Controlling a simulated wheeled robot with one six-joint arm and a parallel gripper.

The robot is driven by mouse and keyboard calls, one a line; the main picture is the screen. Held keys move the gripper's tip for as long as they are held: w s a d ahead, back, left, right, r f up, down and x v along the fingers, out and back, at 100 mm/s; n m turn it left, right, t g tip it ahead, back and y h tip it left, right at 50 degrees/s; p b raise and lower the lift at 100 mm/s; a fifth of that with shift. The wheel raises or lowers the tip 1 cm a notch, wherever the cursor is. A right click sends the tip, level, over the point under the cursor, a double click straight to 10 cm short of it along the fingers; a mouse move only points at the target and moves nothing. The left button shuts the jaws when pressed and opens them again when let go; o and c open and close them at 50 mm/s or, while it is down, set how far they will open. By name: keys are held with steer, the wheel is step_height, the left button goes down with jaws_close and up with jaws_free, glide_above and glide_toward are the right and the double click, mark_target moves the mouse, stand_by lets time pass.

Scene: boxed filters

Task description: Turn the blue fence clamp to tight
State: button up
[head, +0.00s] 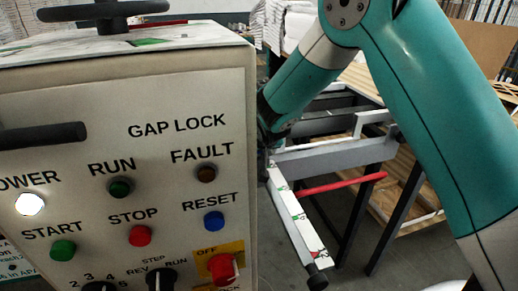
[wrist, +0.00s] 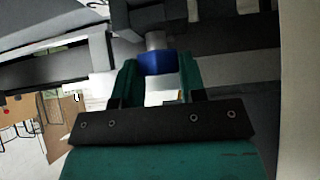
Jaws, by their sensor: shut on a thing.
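The blue fence clamp (wrist: 157,63) shows in the wrist view as a small blue block under a grey round stub. My gripper (wrist: 158,72) has its two teal fingers on either side of the clamp and is shut on it. The fingers hide the clamp's sides, and I cannot read its turn position. In the head view the clamp and my fingertips are hidden behind the control box.
A large control box (head: 150,100) with GAP LOCK lettering, lamps and buttons fills the left of the head view. To its right are a grey rail (head: 335,158), a red bar (head: 340,185) and dark legs. Grey beams surround the clamp in the wrist view.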

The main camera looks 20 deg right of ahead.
steer(key=shift+r+m+h, duration=0.1)
steer(key=shift+m+h, duration=0.3)
steer(key=shift+m, duration=0.1)
steer(key=o, duration=0.7)
steer(key=shift+c, duration=0.2)
steer(key=b+v, duration=0.3)
steer(key=v, duration=1.4)
steer(key=shift+r, duration=0.15)
